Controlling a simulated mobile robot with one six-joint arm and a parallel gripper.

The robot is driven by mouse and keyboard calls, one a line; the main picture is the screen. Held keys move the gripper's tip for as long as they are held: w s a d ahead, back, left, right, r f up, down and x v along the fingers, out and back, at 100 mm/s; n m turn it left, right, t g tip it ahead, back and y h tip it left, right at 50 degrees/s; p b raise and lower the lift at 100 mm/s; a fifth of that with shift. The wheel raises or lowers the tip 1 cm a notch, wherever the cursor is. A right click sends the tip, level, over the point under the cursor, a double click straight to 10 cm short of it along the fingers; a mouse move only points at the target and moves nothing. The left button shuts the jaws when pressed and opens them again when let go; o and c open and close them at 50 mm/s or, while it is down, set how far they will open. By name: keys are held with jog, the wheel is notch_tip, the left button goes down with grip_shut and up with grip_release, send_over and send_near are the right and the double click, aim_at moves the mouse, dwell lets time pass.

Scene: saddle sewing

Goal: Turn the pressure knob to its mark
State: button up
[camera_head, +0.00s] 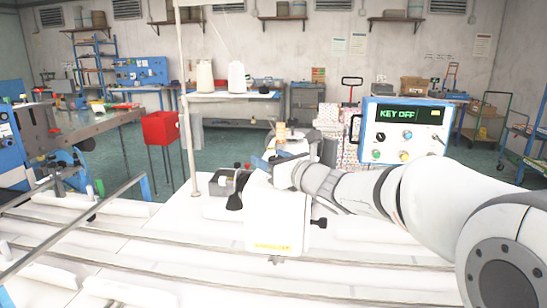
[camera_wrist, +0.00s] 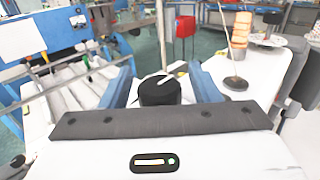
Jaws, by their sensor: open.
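The pressure knob (camera_wrist: 160,92) is a round black knob with a white pointer line on its top, seen in the wrist view. The pointer slants up to the right. I cannot make out a separate mark beside it. My gripper (camera_wrist: 161,78) is open, with one blue finger on each side of the knob and a gap showing on both sides. The grey palm hides the knob's near lower part. In the head view, the white sewing machine (camera_head: 262,220) stands below the end of my arm, and the knob cannot be told apart there.
A blue control box (camera_head: 405,128) reading KEY OFF stands right of the machine. A red bin (camera_head: 160,127) is further left. An orange spool (camera_wrist: 240,32) stands right of my gripper.

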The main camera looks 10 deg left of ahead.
jog(key=shift+w+a, duration=0.15)
jog(key=shift+a, duration=0.05)
jog(key=shift+c, duration=0.2)
jog(key=c, duration=1)
jog(key=shift+o, duration=0.2)
